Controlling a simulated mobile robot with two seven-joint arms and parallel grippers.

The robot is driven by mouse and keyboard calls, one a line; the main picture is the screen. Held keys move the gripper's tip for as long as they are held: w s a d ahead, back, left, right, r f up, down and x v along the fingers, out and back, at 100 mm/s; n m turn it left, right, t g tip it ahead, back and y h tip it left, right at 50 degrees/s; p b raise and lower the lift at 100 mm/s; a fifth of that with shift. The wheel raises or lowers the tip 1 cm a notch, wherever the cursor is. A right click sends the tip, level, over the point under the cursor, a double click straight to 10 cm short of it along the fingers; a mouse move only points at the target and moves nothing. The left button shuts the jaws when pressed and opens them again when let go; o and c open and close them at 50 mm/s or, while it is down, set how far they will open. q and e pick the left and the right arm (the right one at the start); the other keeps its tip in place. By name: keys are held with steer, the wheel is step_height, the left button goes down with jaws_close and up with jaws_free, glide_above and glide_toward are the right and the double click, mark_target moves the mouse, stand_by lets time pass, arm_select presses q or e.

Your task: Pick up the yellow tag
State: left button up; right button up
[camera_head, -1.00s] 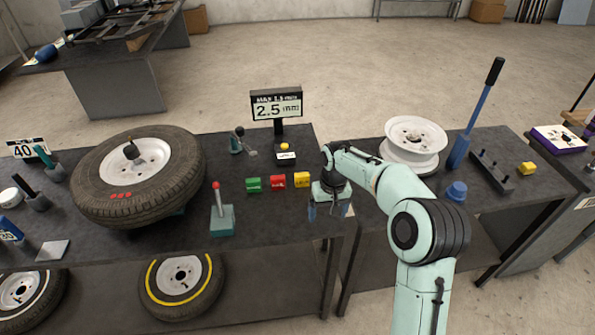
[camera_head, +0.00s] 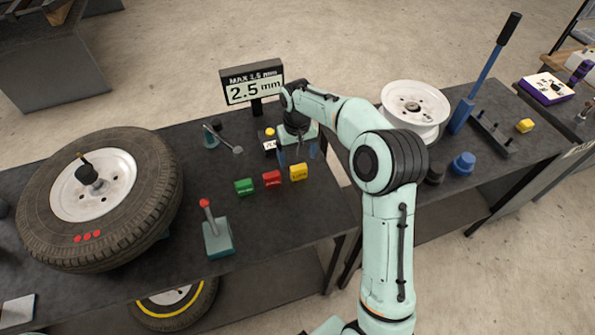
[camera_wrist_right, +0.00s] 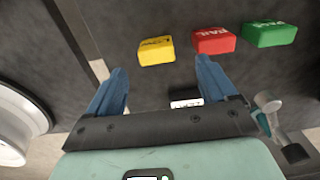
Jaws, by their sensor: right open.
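The yellow tag (camera_head: 298,172) lies on the dark workbench at the right end of a row of three tags. The red tag (camera_head: 271,179) and the green tag (camera_head: 244,187) lie to its left. My right gripper (camera_head: 297,152) is open and empty, just behind the yellow tag in the head view. In the right wrist view, the yellow tag (camera_wrist_right: 156,50) shows beyond and between the two blue fingers (camera_wrist_right: 160,82), apart from them. The red tag (camera_wrist_right: 213,41) and green tag (camera_wrist_right: 269,34) are to its right. My left gripper is not in view.
A tyre on a wheel (camera_head: 150,195) and a red-knobbed lever (camera_head: 217,238) stand left of the tags. A 2.5 mm display (camera_head: 252,88) stands behind. A small white label unit with a yellow button (camera_head: 269,133) is close beside the gripper. A bare rim (camera_head: 414,105) is to the right.

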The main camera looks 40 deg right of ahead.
mark_target(299, 167)
step_height(299, 167, down, 3)
steer(key=shift+w, duration=0.15)
steer(key=f, duration=0.4)
steer(key=shift+d+f, duration=0.1)
steer(key=shift+d, duration=0.25)
steer(key=shift+f, duration=0.5)
steer(key=shift+r, duration=0.1)
steer(key=c, duration=1)
